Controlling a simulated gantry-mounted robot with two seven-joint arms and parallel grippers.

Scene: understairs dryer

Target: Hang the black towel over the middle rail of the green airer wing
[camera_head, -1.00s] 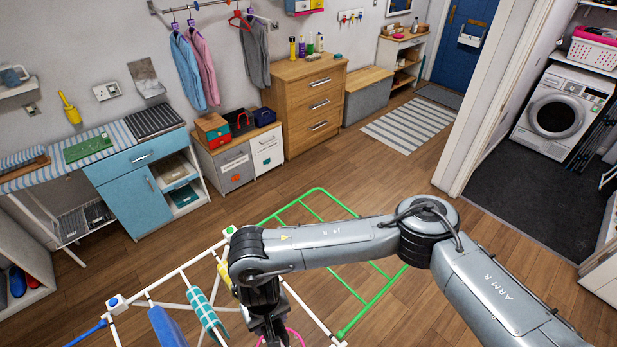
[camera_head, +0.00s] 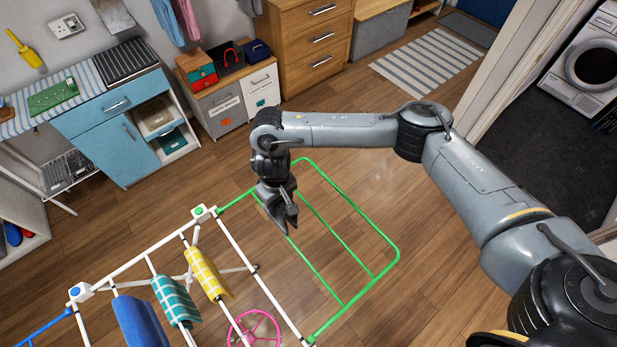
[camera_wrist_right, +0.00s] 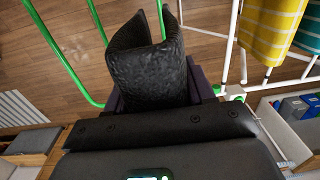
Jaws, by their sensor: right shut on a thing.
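The black towel (camera_wrist_right: 148,70) is folded over and held in my right gripper (camera_head: 282,215), whose jaws are shut on it. In the right wrist view the towel's two layers curl apart at the free end. In the head view the gripper and dark towel hang above the green airer wing (camera_head: 398,252), near its inner and middle rails. The middle rail (camera_head: 336,233) is bare. The towel appears apart from the rails; its exact height above them is hard to tell. My left gripper is not in view.
White airer rails hold a yellow checked cloth (camera_head: 208,272), a teal checked cloth (camera_head: 175,302) and a blue towel (camera_head: 140,325). A pink round hanger (camera_head: 255,330) is beside the wing. Bare floor lies right of the wing. A blue cabinet (camera_head: 112,150) stands at left.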

